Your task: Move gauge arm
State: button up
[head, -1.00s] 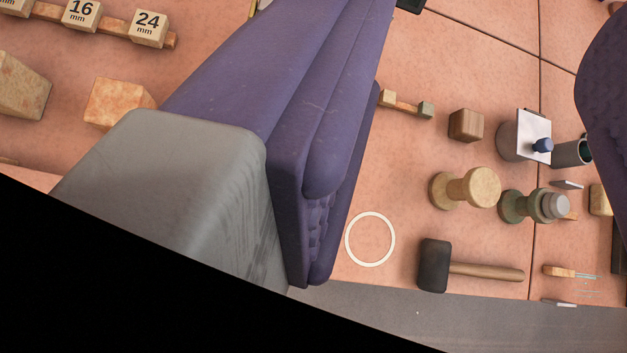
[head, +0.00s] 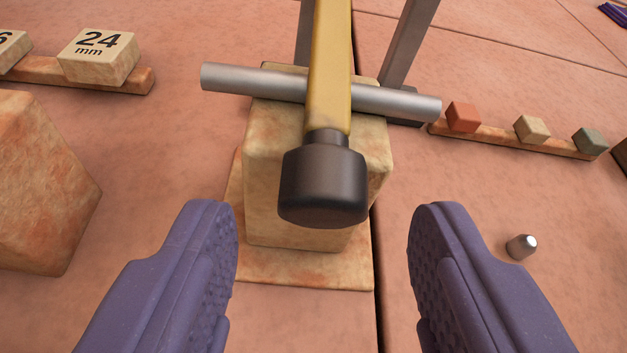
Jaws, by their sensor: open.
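The gauge arm (head: 328,75) is a yellow bar with a black knob (head: 323,182) at its near end. It runs away from me, over a grey metal rod (head: 270,84) that lies crosswise. Below stands a tan block (head: 290,220) on a flat base plate (head: 300,270). My gripper (head: 325,225) is open, with one purple padded finger on each side of the picture. The knob shows between and beyond the fingertips, with clear gaps to both; I see no contact. The far end of the arm is cut off by the top edge.
Grey uprights (head: 408,45) stand behind the rod. A "24 mm" block (head: 98,55) sits on a strip at left, above a large mottled block (head: 40,185). Coloured cubes (head: 532,129) sit on a strip at right. A small metal stub (head: 521,246) lies right of my gripper.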

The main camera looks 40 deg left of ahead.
jog(key=shift+w+a+f, duration=0.15)
jog(key=shift+w+a, duration=0.1)
jog(key=shift+a, duration=0.05)
grip_shut()
